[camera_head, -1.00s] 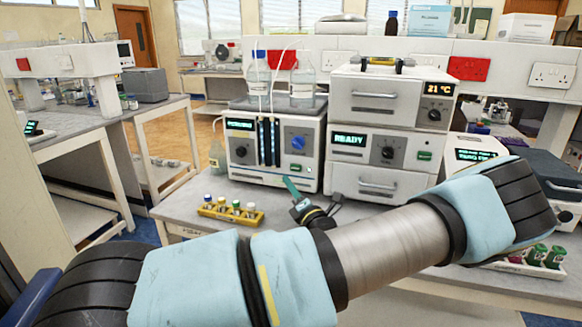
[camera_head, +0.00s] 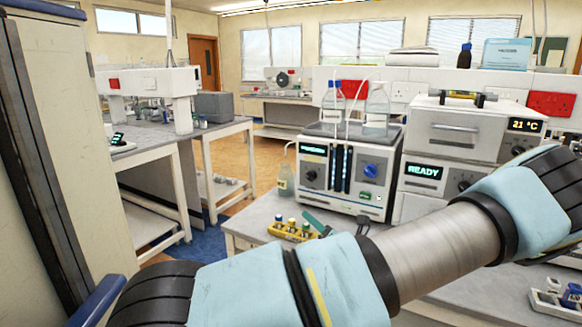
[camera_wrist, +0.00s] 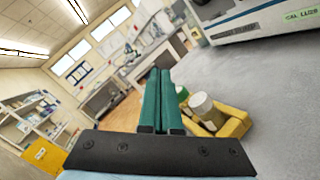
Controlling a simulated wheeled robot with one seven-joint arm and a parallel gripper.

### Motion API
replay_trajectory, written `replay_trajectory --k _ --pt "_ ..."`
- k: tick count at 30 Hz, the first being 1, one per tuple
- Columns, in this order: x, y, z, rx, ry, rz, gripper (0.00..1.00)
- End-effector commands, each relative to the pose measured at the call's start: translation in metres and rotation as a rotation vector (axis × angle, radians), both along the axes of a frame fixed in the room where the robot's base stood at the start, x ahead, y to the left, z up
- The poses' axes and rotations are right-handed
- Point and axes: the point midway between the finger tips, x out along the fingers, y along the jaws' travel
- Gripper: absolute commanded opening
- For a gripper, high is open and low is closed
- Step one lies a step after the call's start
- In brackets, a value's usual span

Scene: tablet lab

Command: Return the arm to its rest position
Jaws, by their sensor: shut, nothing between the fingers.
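My gripper (camera_wrist: 160,78) shows in the wrist view with its two green fingers together and nothing between them. In the head view only a small green part of the gripper (camera_head: 317,223) shows above my arm, beside a yellow rack. My arm stretches across the lower part of the head view, bent, with its far joint at the right edge. The yellow rack (camera_head: 291,231) holds several capped vials on the bench. In the wrist view the yellow rack (camera_wrist: 236,124) and a white-capped vial lie just right of the fingers.
A pump unit (camera_head: 345,168) with bottles on top stands on the bench behind the rack. A stacked oven unit (camera_head: 450,135) reading READY is to its right. A white rack (camera_head: 553,300) is at lower right. A tall cabinet (camera_head: 60,130) stands close on the left. Floor is open between the benches.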

Motion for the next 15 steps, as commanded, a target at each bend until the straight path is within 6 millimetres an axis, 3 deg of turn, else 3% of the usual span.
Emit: replay_trajectory --k 8,12,15 --pt "-0.039 0.094 -0.015 -0.407 -0.025 0.392 0.0" --pt "-0.084 0.137 -0.027 -0.732 -0.105 0.713 0.0" --pt "-0.117 0.151 -0.032 -0.967 -0.199 0.948 0.0"
